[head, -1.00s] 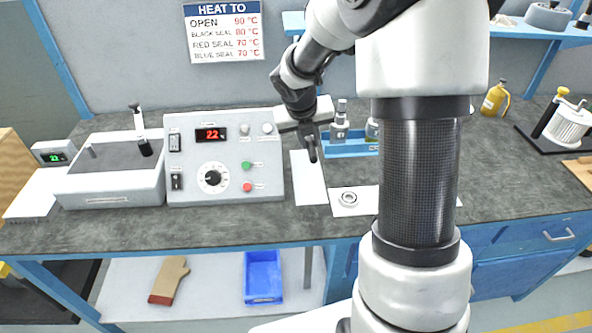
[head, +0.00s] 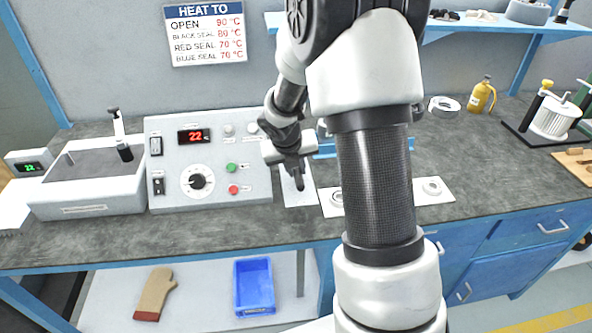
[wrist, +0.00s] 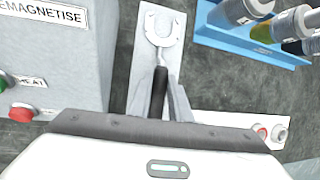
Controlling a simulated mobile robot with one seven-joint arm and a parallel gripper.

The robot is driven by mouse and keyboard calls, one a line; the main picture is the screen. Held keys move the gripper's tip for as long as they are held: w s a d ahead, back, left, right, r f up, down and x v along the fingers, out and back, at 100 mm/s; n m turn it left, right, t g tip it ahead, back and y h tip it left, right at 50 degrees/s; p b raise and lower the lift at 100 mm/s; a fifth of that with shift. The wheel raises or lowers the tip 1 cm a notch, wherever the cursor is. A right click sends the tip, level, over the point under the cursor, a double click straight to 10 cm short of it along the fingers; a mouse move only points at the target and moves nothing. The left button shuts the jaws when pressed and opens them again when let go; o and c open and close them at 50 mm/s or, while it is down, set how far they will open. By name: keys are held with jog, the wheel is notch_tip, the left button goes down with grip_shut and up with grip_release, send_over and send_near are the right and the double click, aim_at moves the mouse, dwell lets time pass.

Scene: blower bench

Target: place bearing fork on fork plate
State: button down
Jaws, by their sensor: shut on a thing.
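The bearing fork has a pale U-shaped head (wrist: 162,30) and a black handle (wrist: 158,92). My gripper (wrist: 158,112) is shut on its handle in the wrist view. In the head view my gripper (head: 291,165) is over the pale fork plate (head: 298,197), right of the control box. In the wrist view the fork's head overlies the fork plate (wrist: 172,65), near a U-shaped outline. I cannot tell whether the fork touches the plate or hovers just above. My arm hides part of the bench.
The control box (head: 208,160) stands close to the left of the plate. A blue rack with bottles (wrist: 255,40) is at the right in the wrist view. A white strip with rings (head: 433,189) lies to the right. A yellow bottle (head: 481,97) stands further back.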

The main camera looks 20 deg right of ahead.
jog(key=shift+f, duration=0.1)
jog(key=c, duration=1.6)
grip_release()
jog(key=shift+c, duration=0.2)
